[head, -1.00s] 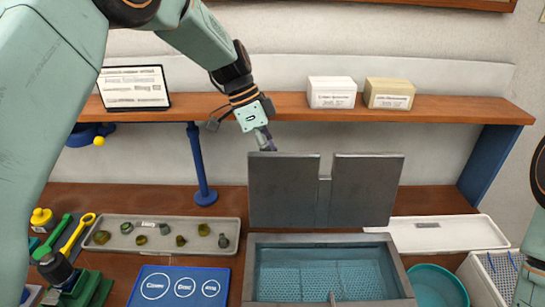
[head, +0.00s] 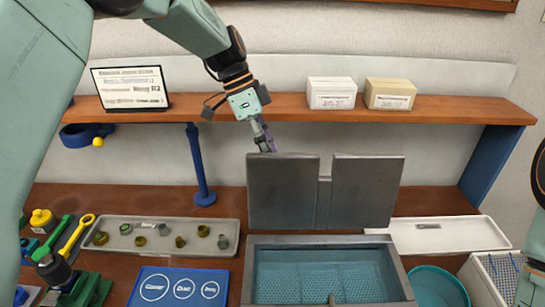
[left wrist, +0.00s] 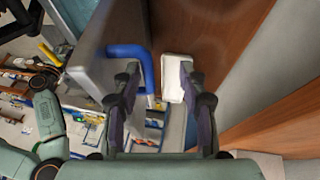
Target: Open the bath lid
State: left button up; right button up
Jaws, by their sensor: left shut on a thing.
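The grey bath lid (head: 283,195) stands upright at the back of the bath (head: 250,268), swung open, with a notch in its upper edge. The bath shows blue-green liquid and a mesh inside. My left gripper (head: 268,147) is behind the lid's upper left edge, and its fingertips are partly hidden by the lid. In the left wrist view the lid (left wrist: 95,62) is at the left with its blue handle (left wrist: 148,72). My right gripper is out of view.
A wooden shelf (head: 290,108) with two boxes runs behind the lid. A blue post (head: 198,170) stands left of it. A grey parts tray (head: 165,223) and blue mat (head: 170,285) lie left of the bath. A white tray (head: 470,225) and teal bowl (head: 452,280) are right.

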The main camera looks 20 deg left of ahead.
pick_arm(q)
jog(key=v, duration=0.9)
jog(key=shift+r, duration=0.2)
jog(key=shift+a+f, duration=0.1)
jog(key=shift+a, duration=0.1)
